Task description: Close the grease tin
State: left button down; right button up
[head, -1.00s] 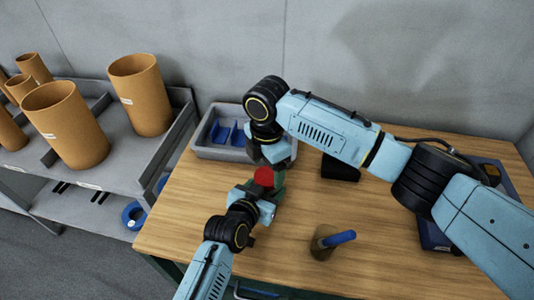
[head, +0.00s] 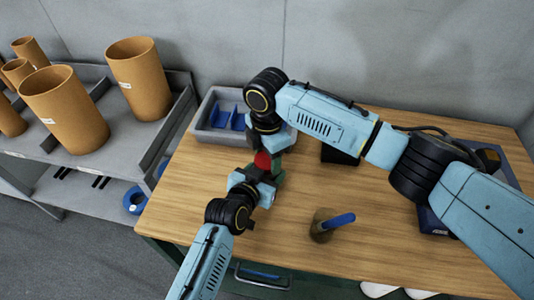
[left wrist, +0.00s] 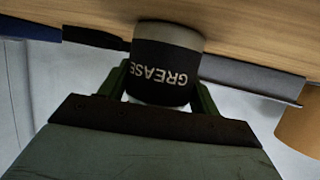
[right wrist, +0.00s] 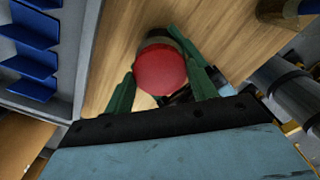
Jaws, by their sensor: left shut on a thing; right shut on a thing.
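The grease tin (left wrist: 165,65), a grey can with a black GREASE label, stands between the green fingers of my left gripper (left wrist: 160,85), which is shut on it. The label appears upside down in the left wrist view. The round red lid (right wrist: 160,70) is between the fingers of my right gripper (right wrist: 160,85), which is shut on it from above. In the right wrist view it covers the top of the tin; whether it is fully seated I cannot tell. In the head view the red lid (head: 263,160) shows between both grippers.
A grey tray (head: 208,128) with blue dividers stands at the table's back left. A brown pot (head: 321,228) with a blue-handled tool stands to the front right. A shelf with several orange tubes (head: 138,80) is at the left. The wooden table (head: 370,230) is clear around the pot.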

jog(key=m, duration=0.3)
jog(key=o, duration=1.1)
jog(key=shift+r, duration=0.1)
jog(key=shift+r, duration=2.2)
